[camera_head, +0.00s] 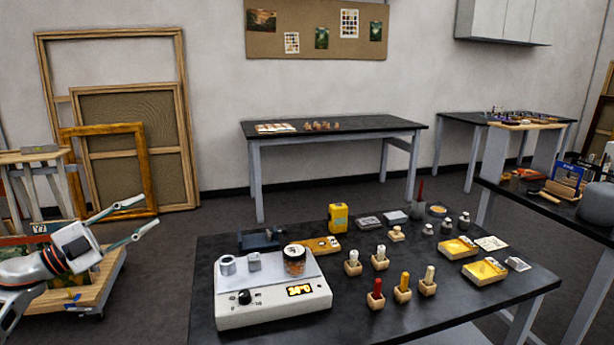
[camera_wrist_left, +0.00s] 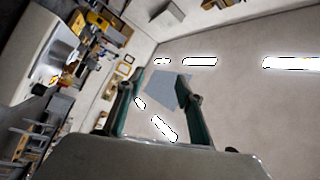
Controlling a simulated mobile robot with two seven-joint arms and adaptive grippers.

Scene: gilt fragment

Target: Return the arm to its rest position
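My left gripper (camera_head: 142,217) is at the left of the head view, left of the black worktable (camera_head: 215,330) and apart from it. Its two fingers are spread with nothing between them. My right gripper does not show in either view.
On the worktable stand a white heating unit (camera_head: 270,313) with a jar (camera_head: 294,260), a yellow device (camera_head: 338,217) and several small bottles. Wooden frames (camera_head: 120,90) lean on the wall behind my left arm. A low wooden cart (camera_head: 95,285) stands below the gripper.

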